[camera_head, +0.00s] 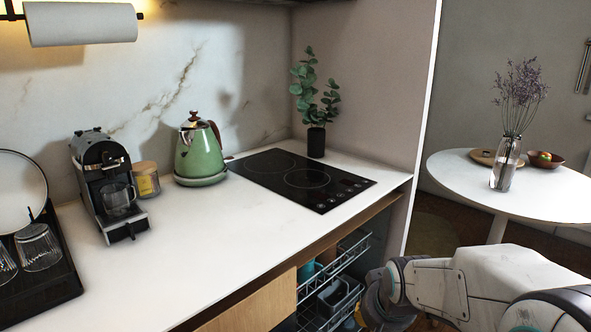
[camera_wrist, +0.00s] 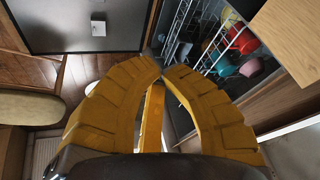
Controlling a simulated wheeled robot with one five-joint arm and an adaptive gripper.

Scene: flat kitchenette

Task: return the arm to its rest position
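My arm (camera_head: 455,283) is in the lower right of the head view, reaching left beside the counter's front edge. My gripper (camera_wrist: 163,72) fills the middle of the wrist view. In the head view the gripper end is only partly seen at the bottom, near the open rack below the counter.
Wire racks (camera_head: 330,290) with dishes stand open under the counter; they also show in the wrist view (camera_wrist: 212,45). The counter (camera_head: 215,245) carries a coffee machine (camera_head: 105,180), a green kettle (camera_head: 200,150) and a hob (camera_head: 300,178). A round white table (camera_head: 550,195) stands at right.

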